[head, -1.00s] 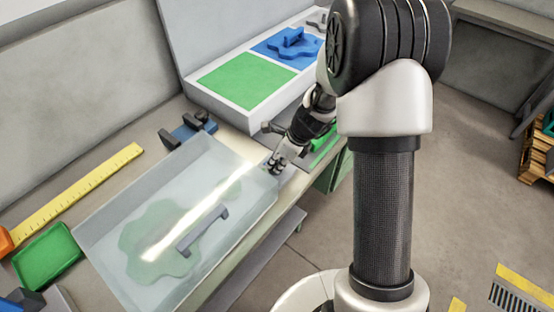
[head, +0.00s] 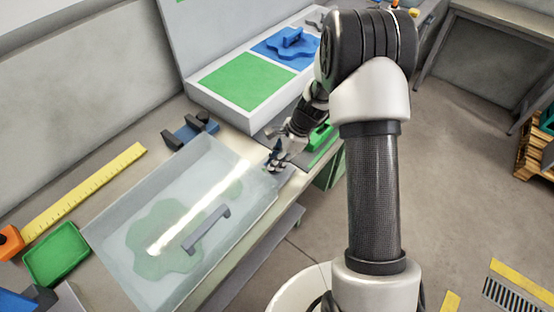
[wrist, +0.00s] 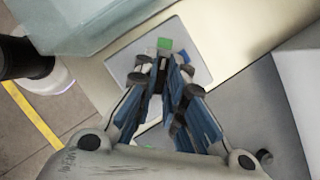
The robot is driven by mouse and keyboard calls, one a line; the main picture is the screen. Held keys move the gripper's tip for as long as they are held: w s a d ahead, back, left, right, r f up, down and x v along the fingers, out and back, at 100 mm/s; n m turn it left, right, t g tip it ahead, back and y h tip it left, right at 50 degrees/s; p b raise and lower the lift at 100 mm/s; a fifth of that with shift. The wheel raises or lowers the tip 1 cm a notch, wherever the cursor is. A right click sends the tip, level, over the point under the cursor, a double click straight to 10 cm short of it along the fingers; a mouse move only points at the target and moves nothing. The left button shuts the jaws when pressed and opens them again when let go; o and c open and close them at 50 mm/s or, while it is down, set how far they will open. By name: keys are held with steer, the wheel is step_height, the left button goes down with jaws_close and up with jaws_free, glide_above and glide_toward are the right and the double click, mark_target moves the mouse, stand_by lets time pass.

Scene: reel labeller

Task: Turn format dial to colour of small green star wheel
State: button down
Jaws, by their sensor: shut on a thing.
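My gripper (head: 275,166) is at the right end of the clear cover, over a small grey plate (wrist: 122,58). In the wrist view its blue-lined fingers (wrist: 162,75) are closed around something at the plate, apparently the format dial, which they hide. A green patch (wrist: 164,43) and a blue patch (wrist: 184,56) show on the plate beyond the fingertips. Which way the dial points cannot be seen.
A white stand (head: 215,112) behind holds a green pad (head: 243,82) and a blue star wheel (head: 290,42). A green tray (head: 56,254), a yellow ruler (head: 85,192) and a blue-and-black fixture (head: 188,131) lie left. Open floor is at the right.

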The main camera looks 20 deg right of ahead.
stand_by(0.3)
steer(key=c, duration=1.7)
jaws_free()
steer(key=shift+o, duration=0.2)
steer(key=shift+r, duration=0.15)
steer(key=v, duration=1.1)
steer(key=shift+d+r, duration=0.25)
steer(key=shift+r, duration=0.1)
